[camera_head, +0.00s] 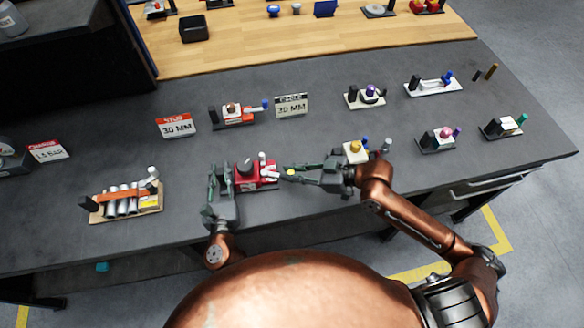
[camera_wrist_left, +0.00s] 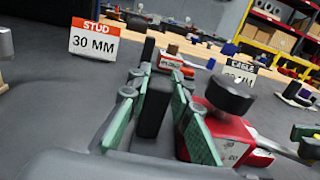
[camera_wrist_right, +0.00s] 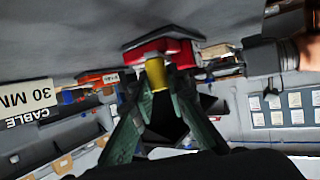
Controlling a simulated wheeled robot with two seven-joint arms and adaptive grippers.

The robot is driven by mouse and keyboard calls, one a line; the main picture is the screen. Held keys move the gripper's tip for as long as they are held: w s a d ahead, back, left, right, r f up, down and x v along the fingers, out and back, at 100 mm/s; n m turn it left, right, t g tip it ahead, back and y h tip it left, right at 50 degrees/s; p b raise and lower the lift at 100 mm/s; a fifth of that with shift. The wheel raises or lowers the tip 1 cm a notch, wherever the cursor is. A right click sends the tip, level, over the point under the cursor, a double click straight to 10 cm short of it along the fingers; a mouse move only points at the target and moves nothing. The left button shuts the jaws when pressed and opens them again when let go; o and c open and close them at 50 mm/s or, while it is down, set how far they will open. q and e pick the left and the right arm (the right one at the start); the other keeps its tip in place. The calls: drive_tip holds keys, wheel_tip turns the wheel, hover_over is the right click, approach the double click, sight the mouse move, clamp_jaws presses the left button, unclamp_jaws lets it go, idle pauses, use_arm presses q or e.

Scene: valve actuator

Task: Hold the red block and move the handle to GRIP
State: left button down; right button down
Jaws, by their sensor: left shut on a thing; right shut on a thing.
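The red block (camera_head: 266,177) sits on the dark table in front of me, with a round black knob (camera_wrist_left: 231,93) on top. My left gripper (camera_head: 220,178) is at its left end, its green fingers closed around an upright black post (camera_wrist_left: 153,104) beside the block. My right gripper (camera_head: 292,173) is at the block's right side, its fingers closed on a yellow handle end (camera_wrist_right: 158,75). The red block shows just beyond that in the right wrist view (camera_wrist_right: 165,48). I cannot read any GRIP mark.
A fixture with grey cylinders (camera_head: 125,203) stands at left. STUD (camera_head: 175,125) and CABLE (camera_head: 292,105) signs stand behind, with a small fixture (camera_head: 238,115) between them. A white fixture with a yellow knob (camera_head: 355,151) is close behind my right gripper. Several more stand at right.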

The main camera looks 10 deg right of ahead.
use_arm(q)
drive_tip(key=shift+d+f, duration=0.15)
use_arm(e)
drive_tip(key=shift+s+a, duration=0.25)
drive_tip(key=shift+s, duration=0.1)
drive_tip(key=c, duration=1.8)
unclamp_jaws()
drive_tip(key=shift+w, duration=0.1)
drive_tip(key=shift+c, duration=0.2)
drive_tip(key=shift+d, duration=0.1)
drive_tip(key=v, duration=1.2)
use_arm(q)
drive_tip(key=c, duration=1.7)
unclamp_jaws()
